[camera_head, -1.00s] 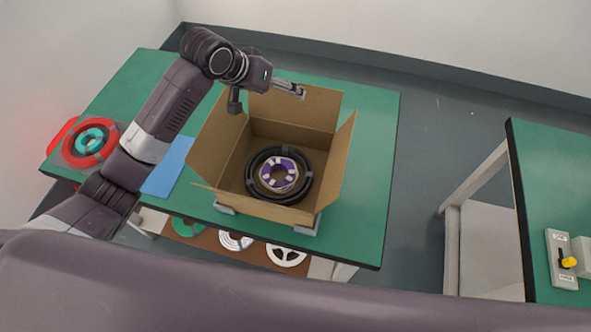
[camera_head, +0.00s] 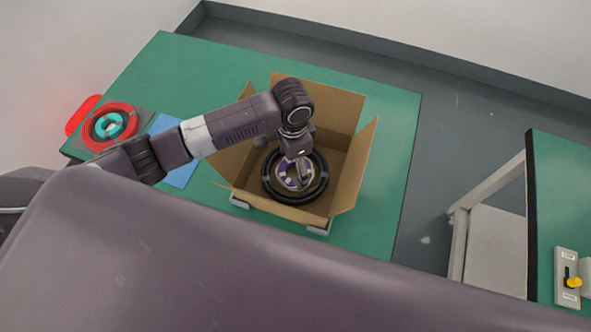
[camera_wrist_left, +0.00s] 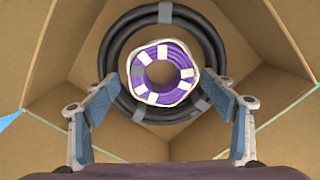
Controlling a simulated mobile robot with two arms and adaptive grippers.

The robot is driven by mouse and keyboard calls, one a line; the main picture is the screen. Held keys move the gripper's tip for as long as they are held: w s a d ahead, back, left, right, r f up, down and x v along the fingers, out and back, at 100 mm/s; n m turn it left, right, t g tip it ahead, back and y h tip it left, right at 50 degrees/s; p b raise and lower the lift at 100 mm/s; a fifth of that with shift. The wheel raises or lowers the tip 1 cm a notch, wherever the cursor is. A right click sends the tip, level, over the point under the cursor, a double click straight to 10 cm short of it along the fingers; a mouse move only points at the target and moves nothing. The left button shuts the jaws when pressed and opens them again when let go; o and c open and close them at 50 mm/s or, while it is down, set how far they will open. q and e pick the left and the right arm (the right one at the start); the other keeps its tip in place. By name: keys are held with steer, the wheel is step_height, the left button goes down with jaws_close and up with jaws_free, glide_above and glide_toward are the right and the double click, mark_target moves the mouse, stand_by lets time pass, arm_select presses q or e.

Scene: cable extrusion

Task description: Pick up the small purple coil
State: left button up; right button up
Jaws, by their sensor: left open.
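The small purple coil (camera_head: 284,182), bound with white bands, lies inside the open cardboard box (camera_head: 347,196), within the ring of a larger black coil (camera_head: 321,183). In the left wrist view the purple coil (camera_wrist_left: 181,65) shows whole, with the black coil (camera_wrist_left: 112,67) around it. My left gripper (camera_head: 303,178) points down into the box over the coils and hides part of the purple one. In the left wrist view its two fingers (camera_wrist_left: 161,122) are wide apart with nothing between them. My right gripper is not in view.
The box walls and flaps stand close around my left arm. The green table (camera_head: 385,190) also holds a red coil (camera_head: 92,130) with a teal coil (camera_head: 111,124) in it, and a blue sheet (camera_head: 181,175). Another green table (camera_head: 560,190) with a switch box (camera_head: 567,277) stands at right.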

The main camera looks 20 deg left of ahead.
mark_target(293, 177)
arm_select(q)
step_height(293, 177, down, 4)
steer(key=shift+w+a+p, duration=0.1)
steer(key=shift+w+p, duration=0.05)
steer(key=shift+p, duration=0.15)
steer(key=shift+c, duration=0.5)
steer(key=c, duration=0.9)
steer(key=shift+r, duration=0.15)
